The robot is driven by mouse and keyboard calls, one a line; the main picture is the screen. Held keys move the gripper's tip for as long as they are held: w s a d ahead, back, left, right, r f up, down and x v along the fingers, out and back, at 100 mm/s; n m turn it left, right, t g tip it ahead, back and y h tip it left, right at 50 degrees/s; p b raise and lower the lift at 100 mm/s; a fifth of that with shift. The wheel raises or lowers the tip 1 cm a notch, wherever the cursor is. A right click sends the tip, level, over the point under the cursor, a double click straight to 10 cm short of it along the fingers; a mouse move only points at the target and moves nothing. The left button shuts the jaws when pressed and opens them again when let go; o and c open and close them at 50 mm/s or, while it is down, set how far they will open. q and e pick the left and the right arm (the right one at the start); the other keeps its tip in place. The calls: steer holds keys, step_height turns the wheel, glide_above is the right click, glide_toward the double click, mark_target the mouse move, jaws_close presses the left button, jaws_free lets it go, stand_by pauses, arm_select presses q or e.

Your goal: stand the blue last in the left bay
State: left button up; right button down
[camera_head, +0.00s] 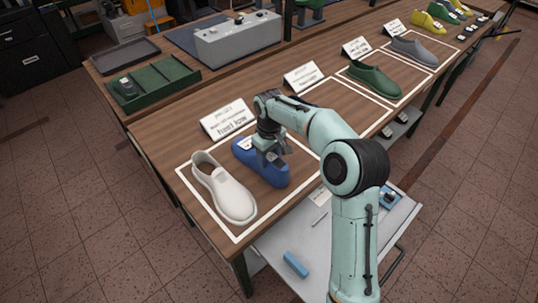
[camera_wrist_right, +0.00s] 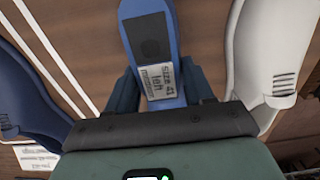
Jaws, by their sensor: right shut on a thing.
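In the right wrist view, the held last (camera_wrist_right: 150,45) lies between the fingers (camera_wrist_right: 160,92), with a label reading size 41 left. It looks sole down; whether it touches the table is unclear. My left gripper is not in view.
A darker blue last (camera_wrist_right: 28,95) lies beyond a white line in the wrist view. A "heel low" card (camera_head: 229,119) stands behind the bay. A green last (camera_head: 374,78) is farther along. A green tray (camera_head: 155,82) and grey box (camera_head: 238,40) are at the back.

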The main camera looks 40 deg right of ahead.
steer(key=shift+f, duration=0.1)
stand_by(0.6)
steer(key=shift+c, duration=1.7)
jaws_free()
steer(key=shift+f, duration=0.1)
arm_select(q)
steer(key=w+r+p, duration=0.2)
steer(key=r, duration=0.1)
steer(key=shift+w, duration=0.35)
arm_select(e)
step_height(320, 180, up, 14)
steer(key=shift+f, duration=0.2)
